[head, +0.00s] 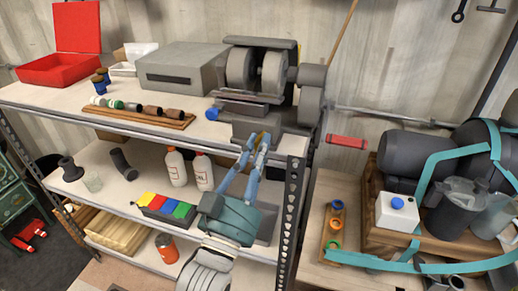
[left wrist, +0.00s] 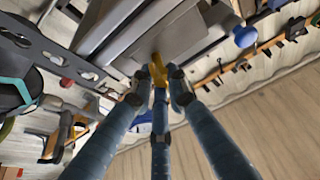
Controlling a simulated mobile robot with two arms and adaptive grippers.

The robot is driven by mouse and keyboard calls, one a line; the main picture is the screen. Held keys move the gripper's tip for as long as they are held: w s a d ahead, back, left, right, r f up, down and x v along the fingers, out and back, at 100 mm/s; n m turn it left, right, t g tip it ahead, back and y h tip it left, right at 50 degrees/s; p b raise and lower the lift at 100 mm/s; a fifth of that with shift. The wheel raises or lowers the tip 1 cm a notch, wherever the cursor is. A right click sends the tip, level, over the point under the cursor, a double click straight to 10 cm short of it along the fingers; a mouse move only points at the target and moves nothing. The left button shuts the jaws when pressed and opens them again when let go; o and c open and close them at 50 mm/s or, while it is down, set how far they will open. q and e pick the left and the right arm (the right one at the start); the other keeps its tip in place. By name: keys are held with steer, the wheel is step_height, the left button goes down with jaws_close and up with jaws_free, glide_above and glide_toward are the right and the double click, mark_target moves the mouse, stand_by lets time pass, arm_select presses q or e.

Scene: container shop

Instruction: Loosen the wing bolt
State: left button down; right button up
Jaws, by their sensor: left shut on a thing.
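The yellow wing bolt (left wrist: 158,68) sits at the grey machine's front in the left wrist view. My left gripper (left wrist: 160,77) is shut on it, with its blue fingers closed around it. In the head view, my left gripper (head: 258,140) reaches up to the front of the grey machine (head: 268,75) at the right end of the top shelf. Only a small yellowish bit of the wing bolt (head: 258,139) shows between the fingertips there. The fingers hide most of the bolt. My right gripper is not in view.
A blue knob (head: 212,113) is left of the gripper on the machine. White bottles (head: 176,167) and a tray of coloured blocks (head: 166,208) stand on the shelf below. A perforated shelf post (head: 291,208) is close on the right. A wooden crate (head: 372,238) stands farther right.

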arm_select(q)
steer(key=shift+r, duration=0.25)
steer(key=c, duration=1.9)
jaws_free()
steer(key=shift+o, duration=0.4)
steer(key=shift+a+f, duration=0.1)
steer(key=shift+f, duration=0.1)
steer(key=shift+s+f, duration=0.15)
steer(key=shift+s, duration=0.1)
steer(key=v, duration=1.1)
steer(key=shift+s, duration=0.2)
steer(key=shift+a, duration=0.15)
